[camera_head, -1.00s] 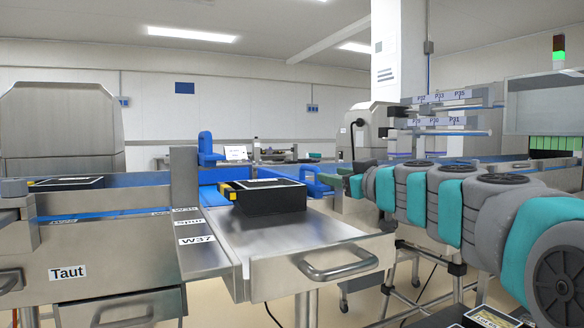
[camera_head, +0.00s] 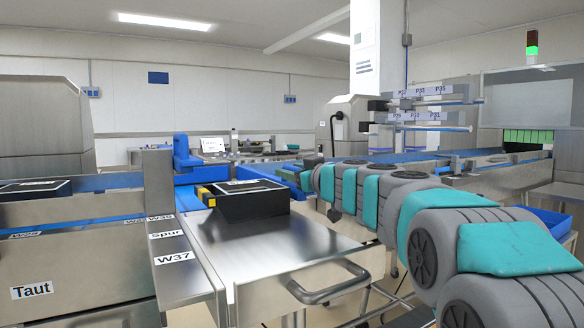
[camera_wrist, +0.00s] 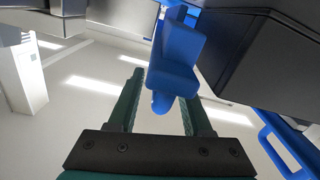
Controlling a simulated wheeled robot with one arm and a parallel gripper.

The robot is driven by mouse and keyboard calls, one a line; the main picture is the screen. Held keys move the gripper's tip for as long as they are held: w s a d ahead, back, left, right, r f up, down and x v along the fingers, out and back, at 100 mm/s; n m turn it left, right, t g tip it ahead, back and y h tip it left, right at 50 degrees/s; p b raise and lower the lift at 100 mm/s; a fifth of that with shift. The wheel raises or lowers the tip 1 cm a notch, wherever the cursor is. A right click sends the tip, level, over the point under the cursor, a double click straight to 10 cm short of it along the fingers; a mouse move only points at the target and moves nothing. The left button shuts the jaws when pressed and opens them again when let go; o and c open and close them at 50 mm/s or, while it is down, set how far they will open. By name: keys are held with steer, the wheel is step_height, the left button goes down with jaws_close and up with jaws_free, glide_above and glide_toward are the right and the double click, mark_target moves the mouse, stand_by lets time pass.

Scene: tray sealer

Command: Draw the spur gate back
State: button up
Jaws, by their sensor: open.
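A label reading "Spur" (camera_head: 167,235) is on the metal ledge left of the steel side table. Two blue fittings stand near the belt behind it: an upright one (camera_head: 184,156) at the left and a low one (camera_head: 291,173) to the right of the black tray. Which is the spur gate I cannot tell. In the wrist view a blue rounded bar (camera_wrist: 174,55) reaches in between my gripper's (camera_wrist: 160,108) two green fingers, which stand apart with gaps at its sides. In the head view my gripper's end (camera_head: 312,160) is by the low blue fitting, partly hidden by my arm.
The black tray (camera_head: 250,206) sits on the steel side table (camera_head: 265,247), which has a front handle. Another tray (camera_head: 35,189) is at left above the "Taut" panel. A rack of labelled bars (camera_head: 430,104) stands behind my arm.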

steer(key=shift+c, duration=0.4)
jaws_close()
stand_by(1.1)
